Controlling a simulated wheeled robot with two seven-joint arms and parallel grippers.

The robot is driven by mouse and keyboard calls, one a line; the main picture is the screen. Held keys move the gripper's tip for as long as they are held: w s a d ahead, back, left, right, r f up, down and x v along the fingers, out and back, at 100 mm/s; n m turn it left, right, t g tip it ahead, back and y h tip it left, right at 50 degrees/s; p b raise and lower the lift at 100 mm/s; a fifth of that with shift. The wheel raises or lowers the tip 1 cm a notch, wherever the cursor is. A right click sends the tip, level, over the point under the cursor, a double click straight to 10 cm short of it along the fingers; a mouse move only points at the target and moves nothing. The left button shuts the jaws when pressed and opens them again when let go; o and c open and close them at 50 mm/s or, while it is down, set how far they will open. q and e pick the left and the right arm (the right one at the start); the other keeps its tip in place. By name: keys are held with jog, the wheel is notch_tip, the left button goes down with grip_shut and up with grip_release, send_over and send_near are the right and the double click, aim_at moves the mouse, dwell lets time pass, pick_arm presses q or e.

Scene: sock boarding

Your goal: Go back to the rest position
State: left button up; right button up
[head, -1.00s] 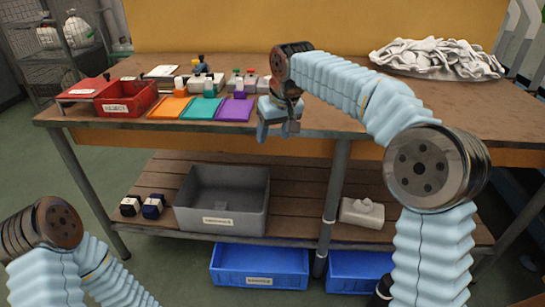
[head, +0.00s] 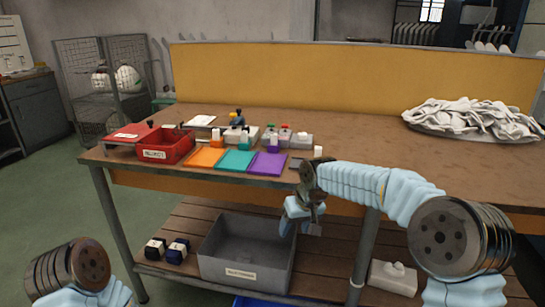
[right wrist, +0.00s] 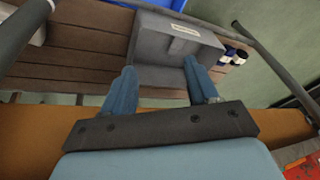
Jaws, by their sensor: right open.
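My right gripper (head: 301,226) hangs in front of the table's front edge, pointing down, above the lower shelf's grey bin. In the right wrist view its two blue fingers (right wrist: 160,92) stand apart with nothing between them. My left arm shows only as a joint at the lower left of the head view; its gripper is out of the picture.
The table (head: 370,150) holds a red bin (head: 155,155), orange, teal and purple mats (head: 268,163), small bottles and a white sock pile (head: 470,118). Below are a grey bin (head: 240,275), dark rolls (head: 166,250) and a white box (head: 393,277). The floor at left is clear.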

jog(key=s+a+f+g+y, duration=0.1)
jog(key=s+f, duration=0.1)
jog(key=f, duration=0.5)
jog(key=s+f, duration=0.3)
jog(key=f, duration=0.5)
jog(key=s+f+m, duration=0.2)
jog(key=s+f, duration=0.7)
jog(key=s, duration=0.3)
jog(key=s+f+m+g+y, duration=0.1)
jog(key=s+f+m, duration=0.1)
jog(key=s+f, duration=0.7)
jog(key=s, duration=0.4)
jog(key=shift+s+d+f, duration=0.25)
jog(key=shift+s+f, duration=0.05)
jog(key=shift+f, duration=0.05)
